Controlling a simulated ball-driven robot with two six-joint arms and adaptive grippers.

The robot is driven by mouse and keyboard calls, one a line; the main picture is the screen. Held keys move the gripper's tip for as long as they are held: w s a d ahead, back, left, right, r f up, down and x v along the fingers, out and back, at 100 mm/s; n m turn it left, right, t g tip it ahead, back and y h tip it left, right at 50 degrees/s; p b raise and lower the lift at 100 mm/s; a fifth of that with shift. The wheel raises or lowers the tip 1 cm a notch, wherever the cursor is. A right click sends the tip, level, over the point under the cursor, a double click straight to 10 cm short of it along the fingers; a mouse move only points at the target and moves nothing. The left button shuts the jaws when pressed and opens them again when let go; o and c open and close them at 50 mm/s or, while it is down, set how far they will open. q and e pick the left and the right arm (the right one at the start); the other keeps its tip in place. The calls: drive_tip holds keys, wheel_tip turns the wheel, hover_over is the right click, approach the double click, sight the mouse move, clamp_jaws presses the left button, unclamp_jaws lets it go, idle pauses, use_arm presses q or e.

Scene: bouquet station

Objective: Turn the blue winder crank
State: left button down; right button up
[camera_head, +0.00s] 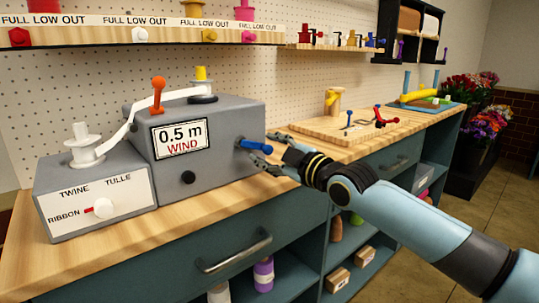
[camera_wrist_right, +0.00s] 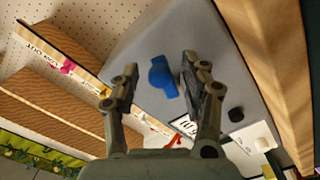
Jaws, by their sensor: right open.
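The blue winder crank (camera_head: 252,147) sticks out from the right end of the grey winder box (camera_head: 225,150). In the right wrist view the blue crank (camera_wrist_right: 160,78) shows between and just beyond the two fingers, against the grey box face. My right gripper (camera_head: 264,152) is open at the crank, its fingers on either side; I cannot tell whether they touch it. It also shows in the wrist view (camera_wrist_right: 158,72). The box front carries a "0.5 m WIND" sign (camera_head: 181,138) and a black knob (camera_head: 188,177). My left gripper is not in view.
An orange lever (camera_head: 158,95) and white ribbon (camera_head: 135,115) are on top of the winder. A selector box (camera_head: 95,195) with a red-tipped switch stands left. A wooden board (camera_head: 340,132) with small tools lies right along the counter. A labelled shelf (camera_head: 150,34) runs above.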

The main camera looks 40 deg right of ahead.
clamp_jaws()
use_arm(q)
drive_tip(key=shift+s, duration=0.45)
use_arm(e)
drive_tip(key=shift+f, duration=0.1)
